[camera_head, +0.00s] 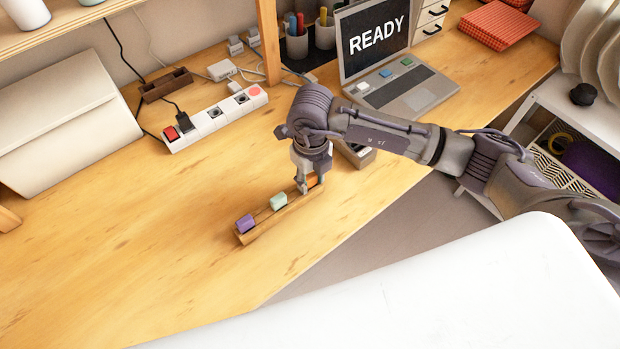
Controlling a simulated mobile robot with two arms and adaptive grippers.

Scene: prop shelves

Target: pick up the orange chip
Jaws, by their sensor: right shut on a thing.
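A narrow wooden rack (262,230) lies on the wooden desk. A purple chip (246,224) stands at its left end and a pale green chip (278,201) near its middle. The orange chip (313,180) shows only in part at the rack's right end, behind my right gripper. My right gripper (302,187) points down there, its fingers shut on the orange chip. I cannot tell whether the chip touches the rack. My left gripper is not in view.
A white power strip (213,116) with plugs lies behind the rack. A laptop (385,60) reading READY stands at the back, and a dark box (354,153) sits right of the gripper. The desk left of the rack is clear.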

